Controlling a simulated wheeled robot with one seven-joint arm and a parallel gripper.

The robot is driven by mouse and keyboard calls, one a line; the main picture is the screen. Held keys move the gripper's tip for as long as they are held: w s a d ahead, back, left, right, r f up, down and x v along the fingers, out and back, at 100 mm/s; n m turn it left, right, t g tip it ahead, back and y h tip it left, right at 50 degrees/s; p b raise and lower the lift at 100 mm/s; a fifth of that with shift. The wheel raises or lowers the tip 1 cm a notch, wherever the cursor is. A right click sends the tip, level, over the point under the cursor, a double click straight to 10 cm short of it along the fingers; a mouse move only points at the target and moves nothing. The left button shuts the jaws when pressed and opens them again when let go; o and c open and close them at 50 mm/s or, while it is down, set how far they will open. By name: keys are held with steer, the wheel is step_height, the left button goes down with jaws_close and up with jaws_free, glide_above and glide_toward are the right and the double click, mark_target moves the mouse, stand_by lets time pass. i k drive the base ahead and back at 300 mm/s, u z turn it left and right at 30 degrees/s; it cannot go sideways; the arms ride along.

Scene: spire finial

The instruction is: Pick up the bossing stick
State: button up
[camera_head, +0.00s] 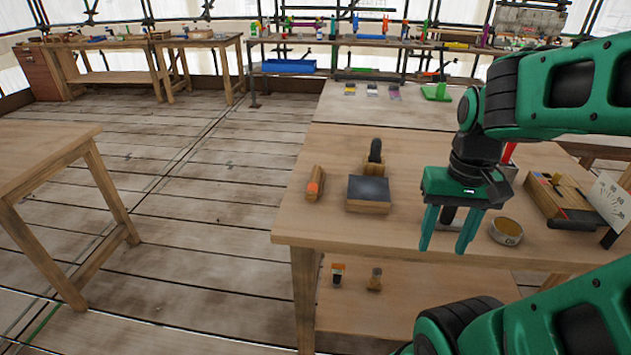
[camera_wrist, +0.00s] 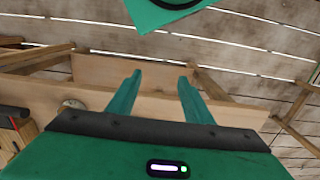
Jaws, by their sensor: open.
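A short wooden stick-like piece with an orange mark on its near end (camera_head: 315,183) lies near the left edge of the workbench (camera_head: 335,222); it may be the bossing stick, but I cannot be sure. I cannot make it out in the wrist view. My gripper (camera_head: 448,235) hangs near the bench's front edge, well to the right of that piece. Its two green fingers point down, apart, with nothing held between them. In the wrist view the fingers (camera_wrist: 160,80) are also spread, with the bench edge beyond them. A small greyish object behind the fingers is mostly hidden.
A dark-topped wooden block (camera_head: 369,193) and a dark-handled tool (camera_head: 375,153) stand between the wooden piece and my gripper. A round tin (camera_head: 506,231) is close right of the fingers. A wooden box (camera_head: 556,197) is farther right. Another table (camera_head: 45,155) stands left across open floor.

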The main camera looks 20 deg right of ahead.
mark_target(314, 188)
steer(key=z, duration=2.35)
steer(key=k, duration=0.8)
steer(key=u, duration=1.35)
steer(key=i, duration=0.85)
steer(key=u, duration=0.05)
